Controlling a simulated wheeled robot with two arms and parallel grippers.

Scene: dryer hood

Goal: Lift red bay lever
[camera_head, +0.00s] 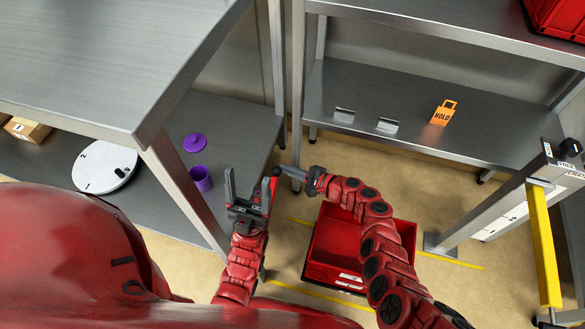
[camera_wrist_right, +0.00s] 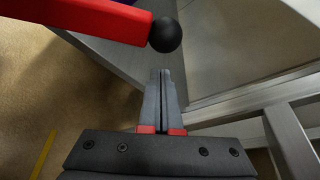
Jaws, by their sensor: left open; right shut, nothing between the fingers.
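The red lever (camera_wrist_right: 75,20) crosses the top left of the right wrist view and ends in a black ball knob (camera_wrist_right: 165,35). In the head view the knob (camera_head: 276,171) and a short red piece of the lever show between my two grippers; the rest is hidden. My right gripper (camera_head: 285,169) is shut and empty, pointing left with its tips close to the knob. In the right wrist view its fingers (camera_wrist_right: 160,75) lie just below the knob, with no clear contact. My left gripper (camera_head: 247,182) is open and empty, left of the knob, fingers pointing up the picture.
A red crate (camera_head: 323,272) stands on the floor below my right arm. An orange HOLD tag (camera_head: 442,113) and two metal brackets (camera_head: 387,126) are on the back shelf. A purple cup (camera_head: 201,179) and a white disc (camera_head: 104,166) are at left. A yellow post (camera_head: 543,245) stands at right.

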